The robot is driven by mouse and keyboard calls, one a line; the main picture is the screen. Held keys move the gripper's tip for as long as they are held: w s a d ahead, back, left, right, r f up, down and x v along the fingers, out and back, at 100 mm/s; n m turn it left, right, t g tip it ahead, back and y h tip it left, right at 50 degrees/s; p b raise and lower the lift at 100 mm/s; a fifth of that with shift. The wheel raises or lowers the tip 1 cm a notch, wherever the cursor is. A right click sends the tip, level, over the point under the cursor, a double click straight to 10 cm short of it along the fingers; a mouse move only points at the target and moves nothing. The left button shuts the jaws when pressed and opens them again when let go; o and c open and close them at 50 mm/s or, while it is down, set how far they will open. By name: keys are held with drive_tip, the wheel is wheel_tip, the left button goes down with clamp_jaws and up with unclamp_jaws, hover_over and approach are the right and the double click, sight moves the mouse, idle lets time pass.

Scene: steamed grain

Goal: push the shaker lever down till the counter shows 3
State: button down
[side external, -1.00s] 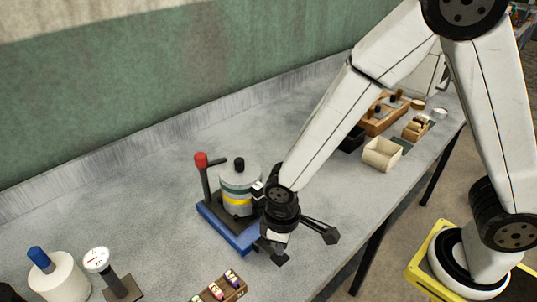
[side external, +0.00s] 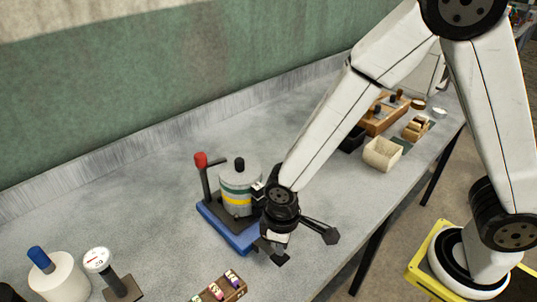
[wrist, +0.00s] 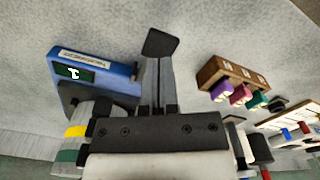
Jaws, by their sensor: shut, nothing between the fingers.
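The shaker stands on a blue base (side external: 228,232) with a silver canister (side external: 238,184) banded yellow and green. Its lever is a dark upright post with a red knob (side external: 200,160), at the canister's left. My gripper (side external: 331,235) is shut and empty, on the right of the shaker and apart from the lever. In the wrist view my gripper (wrist: 160,43) points past the blue base (wrist: 112,70). The green-lit counter (wrist: 74,73) there shows one rotated figure, perhaps a 1, hard to read. The lever is out of the wrist view.
A wooden rack (side external: 222,290) with coloured pieces lies in front of the shaker. A white cylinder with a blue handle (side external: 58,277) and a round dial on a stand (side external: 98,260) are at left front. A cream box (side external: 383,153) stands at right. The table left of the lever is clear.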

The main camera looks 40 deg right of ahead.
sight(280, 257)
drive_tip(key=shift+f, duration=0.1)
drive_tip(key=shift+f, duration=1.6)
drive_tip(key=shift+r, duration=3.05)
wheel_tip(280, 257, up, 4)
drive_tip(key=shift+f, duration=0.1)
drive_tip(key=shift+f, duration=3.2)
drive_tip(key=shift+f, duration=0.2)
